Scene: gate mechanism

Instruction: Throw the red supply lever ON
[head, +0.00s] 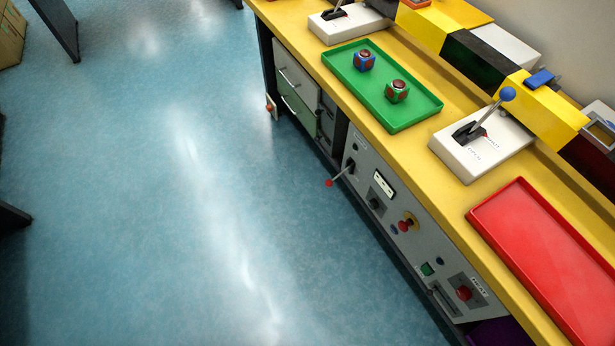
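The red supply lever (329,183) is a thin metal rod with a red knob. It sticks out to the lower left from a dark slot on the grey control panel (407,262) on the front of the yellow bench. Its knob shows against the blue floor. The markings beside its slot are too small to read, so I cannot tell its ON or OFF position. My gripper is not in view, and nothing touches the lever.
The yellow bench (455,205) bears a green tray (376,98) with two small objects, a blue-knobbed lever on a white base (468,158) and a red tray (545,265). Red knobs and buttons sit right of the lever. The blue floor (150,200) in front is clear.

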